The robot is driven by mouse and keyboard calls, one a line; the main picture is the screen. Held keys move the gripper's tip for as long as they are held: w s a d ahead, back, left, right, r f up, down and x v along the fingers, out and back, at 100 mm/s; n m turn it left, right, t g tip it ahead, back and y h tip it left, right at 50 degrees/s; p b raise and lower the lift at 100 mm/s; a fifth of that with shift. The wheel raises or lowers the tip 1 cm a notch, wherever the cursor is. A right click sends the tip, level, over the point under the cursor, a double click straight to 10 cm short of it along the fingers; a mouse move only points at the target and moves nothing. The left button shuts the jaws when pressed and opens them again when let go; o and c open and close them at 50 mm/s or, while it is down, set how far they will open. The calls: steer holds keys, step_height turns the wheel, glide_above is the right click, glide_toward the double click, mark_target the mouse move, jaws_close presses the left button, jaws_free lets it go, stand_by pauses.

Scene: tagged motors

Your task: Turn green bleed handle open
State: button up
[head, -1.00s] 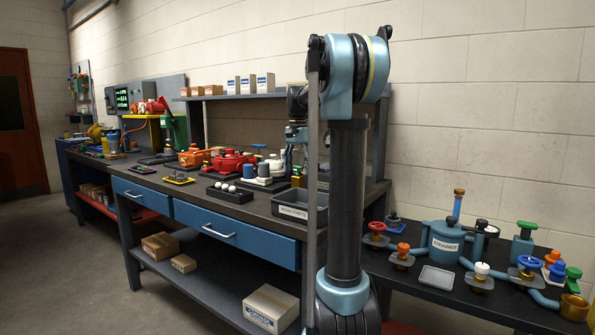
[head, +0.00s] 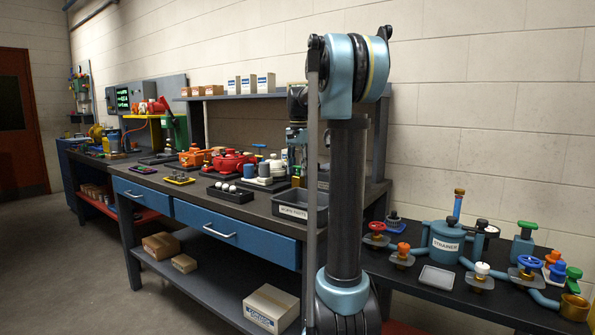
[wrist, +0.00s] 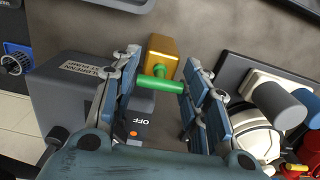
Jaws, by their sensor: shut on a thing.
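In the wrist view, the green bleed handle (wrist: 158,85) is a short round bar in front of a brass-coloured block (wrist: 163,60). My gripper (wrist: 161,75) has its blue fingers on either side of the bar, shut on it near the fingertips. The handle lies crosswise between the fingers. Below it, a dark face carries the word OFF (wrist: 140,122) and an orange dot.
A grey housing with a pump label (wrist: 85,67) lies close left of the fingers. In the head view, a parts bin (head: 300,210) sits at the bench's front edge, and a side table (head: 440,277) holds several valves.

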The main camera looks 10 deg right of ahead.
steer(key=shift+w, duration=0.1)
steer(key=n, duration=0.8)
steer(key=shift+n, duration=0.4)
steer(key=n, duration=0.4)
steer(key=shift+n, duration=0.3)
steer(key=shift+w+r+n, duration=0.1)
steer(key=shift+n, duration=1.9)
steer(key=o, duration=1.1)
steer(key=shift+o, duration=0.2)
